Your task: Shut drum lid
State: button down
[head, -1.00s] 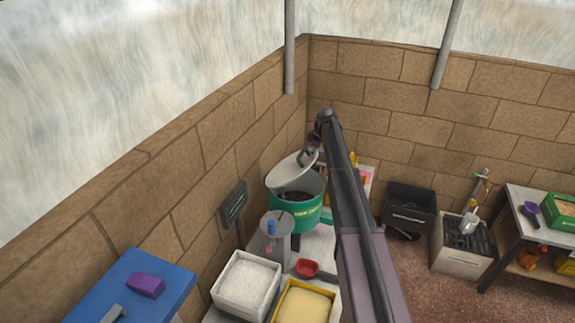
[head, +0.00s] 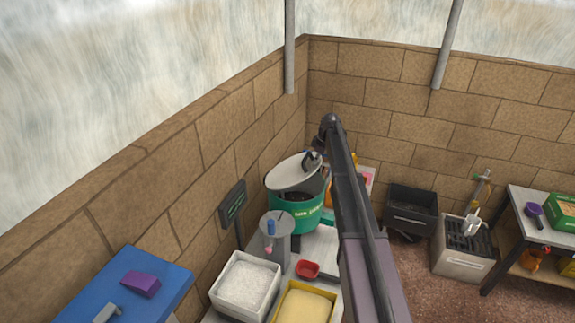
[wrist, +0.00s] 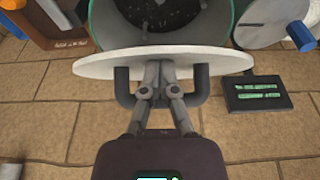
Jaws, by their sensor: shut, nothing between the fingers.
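The green drum (head: 290,214) stands on the pale table with its pale round lid (head: 290,176) raised and tilted, leaving the dark inside partly visible. In the wrist view the lid (wrist: 100,67) is seen nearly edge-on in front of the drum opening (wrist: 170,15). A dark handle (wrist: 122,90) sticks out from the lid's outer face. My gripper (wrist: 160,68) is shut and empty, its fingertips between the two handle legs, at or very near the lid face. In the head view my gripper (head: 312,158) is at the lid's upper right edge; my arm hides part of the drum's right side.
A dark sign (head: 233,204) stands left of the drum. A grey cylinder (head: 275,238), a white tub (head: 245,285), a yellow tub (head: 303,303) and a red scoop (head: 308,269) stand in front. The brick wall is close behind.

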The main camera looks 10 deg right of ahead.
jog(key=shift+s+d+f+b, duration=0.15)
jog(key=shift+d+f+b, duration=0.15)
jog(key=shift+f, duration=0.1)
jog(key=shift+s+d+f+b, duration=0.1)
jog(key=shift+d+f+b, duration=0.05)
jog(key=shift+f+b, duration=0.2)
jog(key=shift+f, duration=0.15)
jog(key=shift+s+d+f+b, duration=0.15)
jog(key=shift+d+f+b, duration=0.1)
jog(key=shift+f+b, duration=0.5)
jog(key=shift+s+d+f+b, duration=0.1)
jog(key=shift+d+f+b, duration=0.1)
jog(key=shift+f+b, duration=0.6)
jog(key=shift+s+d+f+b, duration=0.15)
jog(key=shift+d+f+b, duration=0.1)
jog(key=shift+f+b, duration=0.5)
jog(key=shift+s+d+r+p, duration=0.1)
jog(key=shift+d+r+p, duration=0.1)
jog(key=shift+r+p, duration=0.15)
jog(key=shift+f+b, duration=0.25)
jog(key=shift+b, duration=0.05)
